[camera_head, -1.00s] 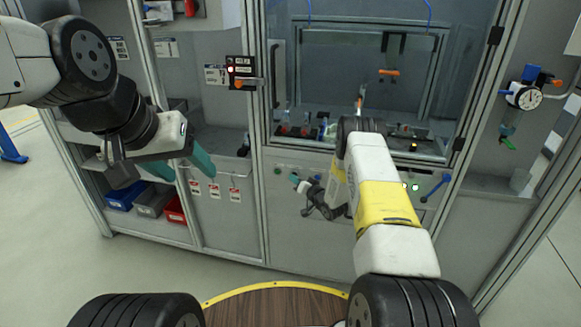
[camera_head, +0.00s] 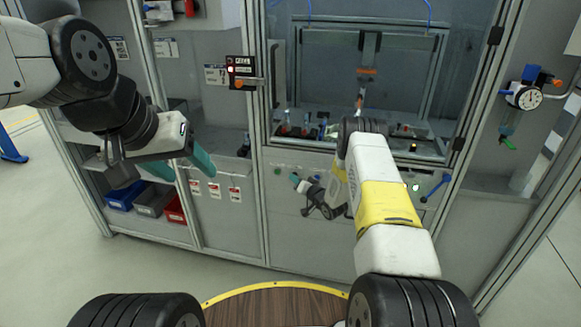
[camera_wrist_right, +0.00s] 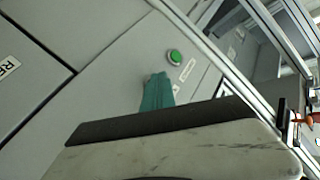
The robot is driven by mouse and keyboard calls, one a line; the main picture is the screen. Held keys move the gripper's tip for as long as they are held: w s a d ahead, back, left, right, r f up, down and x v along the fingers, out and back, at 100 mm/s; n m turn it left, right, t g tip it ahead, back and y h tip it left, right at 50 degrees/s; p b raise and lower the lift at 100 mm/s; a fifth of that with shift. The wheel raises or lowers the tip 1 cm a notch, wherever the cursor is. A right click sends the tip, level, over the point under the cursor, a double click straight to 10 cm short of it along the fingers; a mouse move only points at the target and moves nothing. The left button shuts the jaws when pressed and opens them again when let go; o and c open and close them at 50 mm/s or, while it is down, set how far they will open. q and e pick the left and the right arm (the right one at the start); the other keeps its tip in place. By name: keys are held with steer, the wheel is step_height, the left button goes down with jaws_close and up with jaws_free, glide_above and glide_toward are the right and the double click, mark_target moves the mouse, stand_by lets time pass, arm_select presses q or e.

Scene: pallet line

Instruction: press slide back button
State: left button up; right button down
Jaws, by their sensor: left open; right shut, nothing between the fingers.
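My right gripper (camera_head: 295,178), with shut teal fingers, is in front of the grey panel below the machine window. Just left of its tips is a small green button (camera_head: 278,171). In the right wrist view, a round green button (camera_wrist_right: 174,57) sits on the panel with a small label beside it, whose words I cannot read. The teal fingertips (camera_wrist_right: 158,77) are close to that button and appear apart from it. My left gripper (camera_head: 188,174) is open and empty, in front of the left cabinet.
A lit green button (camera_head: 416,188) and a blue-handled lever (camera_head: 436,186) are right of my right arm. Behind the window is a carriage with an orange part (camera_head: 367,72). A dial gauge (camera_head: 527,97) hangs at the right. Coloured bins (camera_head: 124,196) are at lower left.

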steer(key=shift+s+a, duration=0.2)
steer(key=shift+s, duration=0.5)
steer(key=s, duration=0.1)
steer(key=s+a, duration=0.1)
steer(key=s, duration=0.2)
steer(key=shift+s+a, duration=0.25)
steer(key=shift+s, duration=0.05)
